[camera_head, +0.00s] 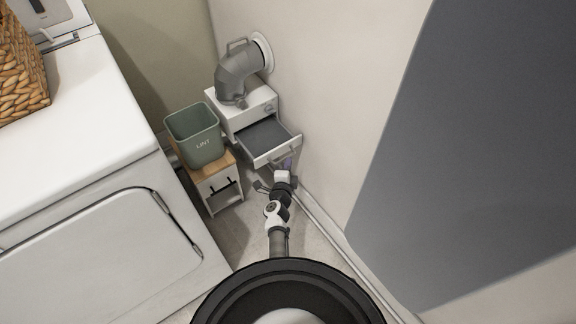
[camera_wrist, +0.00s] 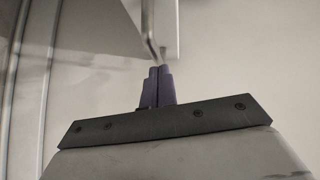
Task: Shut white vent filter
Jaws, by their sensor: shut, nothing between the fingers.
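The white vent filter drawer (camera_head: 278,153) is pulled out of the white vent box (camera_head: 232,118), and its grey inside (camera_head: 264,137) shows. My gripper (camera_head: 287,164) is at the lower right of the drawer front, close to its handle. In the wrist view my gripper's purple fingers (camera_wrist: 157,76) are shut together with nothing between them. I cannot tell whether the fingertips touch the handle.
A green lint bin (camera_head: 194,137) stands on a small wood-topped stand (camera_head: 216,173) left of the drawer. A grey duct (camera_head: 239,72) rises from the vent box to the wall. A white machine (camera_head: 90,170) fills the left, with a woven basket (camera_head: 20,70). A wall is close on the right.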

